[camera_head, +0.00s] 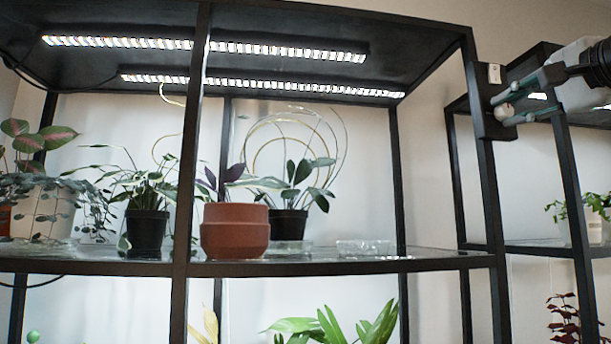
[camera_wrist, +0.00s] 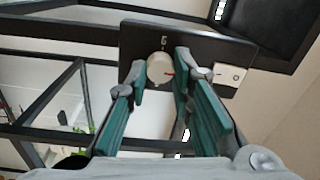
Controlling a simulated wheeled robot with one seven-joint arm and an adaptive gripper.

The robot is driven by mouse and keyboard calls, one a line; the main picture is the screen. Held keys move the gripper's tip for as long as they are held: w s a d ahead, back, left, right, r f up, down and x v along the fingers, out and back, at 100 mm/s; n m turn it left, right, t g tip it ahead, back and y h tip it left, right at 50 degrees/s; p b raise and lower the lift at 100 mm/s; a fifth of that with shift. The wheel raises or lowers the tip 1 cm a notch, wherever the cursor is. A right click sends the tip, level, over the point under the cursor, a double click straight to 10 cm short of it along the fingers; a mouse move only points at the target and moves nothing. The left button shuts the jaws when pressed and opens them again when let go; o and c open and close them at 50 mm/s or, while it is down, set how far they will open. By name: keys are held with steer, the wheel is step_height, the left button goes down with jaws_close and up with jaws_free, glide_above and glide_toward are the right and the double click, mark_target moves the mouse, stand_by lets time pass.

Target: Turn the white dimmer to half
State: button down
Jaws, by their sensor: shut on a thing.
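The white dimmer (camera_wrist: 160,66) is a round knob on a black box (camera_wrist: 135,40), with a red mark at its right side. In the head view the dimmer (camera_head: 504,112) is partly hidden by the fingers, on the black box (camera_head: 490,128) at the shelf's right post. My gripper (camera_wrist: 161,82) has one green-padded finger on each side of the dimmer and is shut on it. In the head view my gripper (camera_head: 514,103) reaches in from the upper right. The exact contact of the pads is hard to see.
A small white switch (camera_wrist: 231,75) sits right beside the dimmer, close to one finger; it shows above the fingers in the head view (camera_head: 493,73). Two lit lamp bars (camera_head: 205,48) hang under the shelf top. Potted plants, including a terracotta pot (camera_head: 235,232), stand on the glass shelf.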

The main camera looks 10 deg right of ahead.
steer(key=shift+f, duration=0.1)
stand_by(0.5)
steer(key=c, duration=1.4)
jaws_free()
steer(key=s, duration=1.2)
steer(key=shift+d+f, duration=0.15)
steer(key=shift+f, duration=0.1)
